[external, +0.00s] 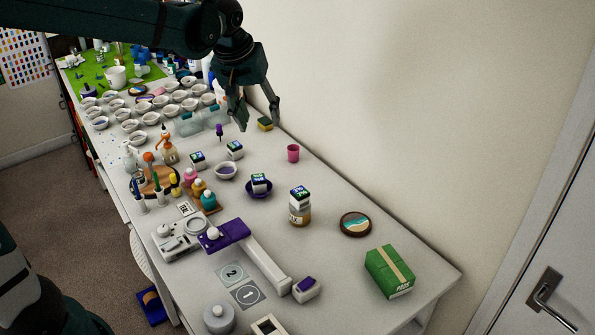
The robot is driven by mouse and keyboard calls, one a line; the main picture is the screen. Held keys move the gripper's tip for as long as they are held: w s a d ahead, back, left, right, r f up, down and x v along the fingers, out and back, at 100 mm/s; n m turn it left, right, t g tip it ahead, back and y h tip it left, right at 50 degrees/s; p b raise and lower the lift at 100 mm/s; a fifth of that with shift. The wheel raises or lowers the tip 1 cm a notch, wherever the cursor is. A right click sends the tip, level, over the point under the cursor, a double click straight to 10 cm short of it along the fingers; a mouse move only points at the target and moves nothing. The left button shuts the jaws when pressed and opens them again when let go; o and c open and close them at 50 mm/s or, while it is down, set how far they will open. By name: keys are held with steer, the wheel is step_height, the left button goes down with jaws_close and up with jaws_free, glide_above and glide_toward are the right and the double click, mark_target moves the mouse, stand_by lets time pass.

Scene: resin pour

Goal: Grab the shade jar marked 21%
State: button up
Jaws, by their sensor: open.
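Several small white blocks or jars with dark green and blue tops stand on the white table. My gripper (259,122) is open and empty, fingers pointing down, above the far part of the table near the wall.
A yellow sponge (265,124) lies near my fingertips, and a pink cup (293,153) stands nearer. Rows of white bowls (150,118) fill the far left. A purple-and-white stand (262,262) and a green box (389,271) are at the front. The wall borders the right edge.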

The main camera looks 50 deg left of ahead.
steer(key=w+a+f+n+g, duration=0.15)
steer(key=w+a+f, duration=0.25)
steer(key=a, duration=0.4)
steer(key=w+a+f+n, duration=0.3)
steer(key=w+a+f, duration=0.15)
steer(key=a, duration=0.35)
steer(key=n+g+h+b, duration=0.1)
steer(key=n+g, duration=0.1)
steer(key=n, duration=0.3)
glide_above(234, 144)
steer(key=f, duration=1.5)
steer(key=shift+w+d+f, duration=0.2)
steer(key=shift+d+f, duration=0.05)
steer(key=shift+f, duration=0.05)
steer(key=shift+a+f, duration=0.25)
steer(key=shift+f, duration=1.3)
steer(key=shift+s+d+f, duration=0.1)
steer(key=shift+f, duration=1.2)
steer(key=shift+s+d+f, duration=0.1)
steer(key=shift+f, duration=1.2)
